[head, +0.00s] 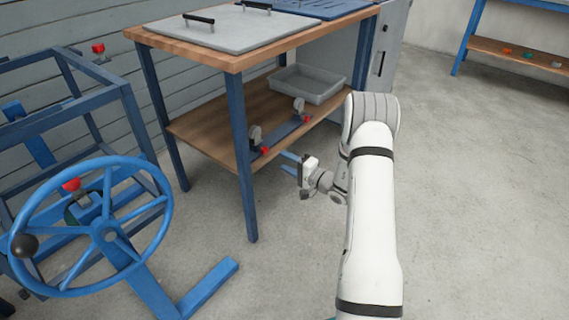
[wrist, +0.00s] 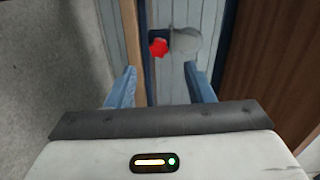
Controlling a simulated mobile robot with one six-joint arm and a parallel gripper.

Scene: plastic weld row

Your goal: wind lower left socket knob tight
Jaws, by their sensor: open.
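On the bench's lower shelf a blue strip (head: 284,134) carries two sockets, each a grey disc with a red knob. The nearer, left red knob (head: 265,150) sits by its grey disc (head: 255,135); the other red knob (head: 307,118) is farther right. My gripper (head: 287,162) is to the right of the left knob, its blue fingers pointing toward the shelf. In the wrist view my gripper (wrist: 159,69) is open and empty. A red knob (wrist: 158,47) and a grey disc (wrist: 187,43) show beyond the fingertips, apart from them.
The wooden bench (head: 230,60) has a blue front leg (head: 242,165) left of my gripper. A blue handwheel (head: 110,235) and a frame with red knobs stand left. The floor on the right is clear.

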